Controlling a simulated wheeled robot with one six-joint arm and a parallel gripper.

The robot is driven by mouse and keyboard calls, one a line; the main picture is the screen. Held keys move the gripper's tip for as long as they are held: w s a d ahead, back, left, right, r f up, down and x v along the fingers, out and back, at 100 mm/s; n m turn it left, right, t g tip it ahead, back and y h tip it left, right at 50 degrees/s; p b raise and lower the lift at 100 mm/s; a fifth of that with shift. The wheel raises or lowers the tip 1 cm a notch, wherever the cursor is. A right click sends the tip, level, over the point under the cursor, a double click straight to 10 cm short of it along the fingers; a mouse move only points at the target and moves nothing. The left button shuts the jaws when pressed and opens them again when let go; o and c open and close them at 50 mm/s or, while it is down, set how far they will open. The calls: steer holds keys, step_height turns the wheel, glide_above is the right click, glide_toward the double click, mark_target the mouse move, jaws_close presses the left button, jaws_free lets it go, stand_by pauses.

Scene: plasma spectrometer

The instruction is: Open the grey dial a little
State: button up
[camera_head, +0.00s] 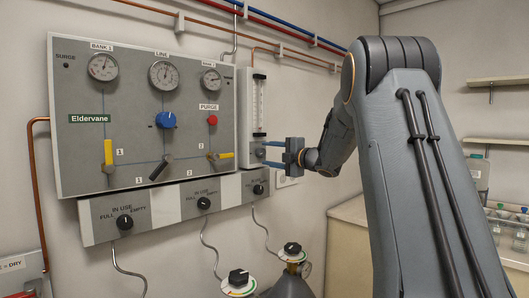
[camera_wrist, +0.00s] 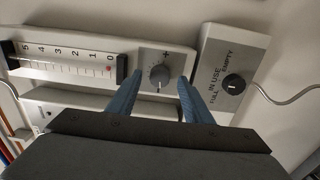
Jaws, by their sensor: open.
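The grey dial (camera_wrist: 159,76) is a small round knob with a pale pointer line, on a grey square plate marked with a plus at the end of the flowmeter. In the head view the dial (camera_head: 261,153) sits at the foot of the upright flowmeter (camera_head: 258,105). My gripper (camera_wrist: 156,88) is open, its two blue fingers on either side of the dial in the wrist view. In the head view my gripper (camera_head: 262,153) reaches in from the right with its fingertips at the dial. I cannot tell whether the fingers touch it.
A black "in use" selector knob (camera_wrist: 234,86) is close to the right of the dial in the wrist view. The panel (camera_head: 140,115) with gauges, a blue knob (camera_head: 166,120) and yellow-handled valves is to the left. A gas cylinder (camera_head: 288,283) stands below.

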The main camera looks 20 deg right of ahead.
steer(key=shift+x, duration=1.15)
steer(key=c, duration=1.1)
steer(key=shift+o, duration=0.2)
steer(key=shift+m+p, duration=0.3)
steer(key=shift+p, duration=0.2)
steer(key=shift+m+p, duration=0.9)
steer(key=shift+m, duration=0.3)
steer(key=shift+m+p, duration=0.9)
steer(key=shift+m, duration=0.5)
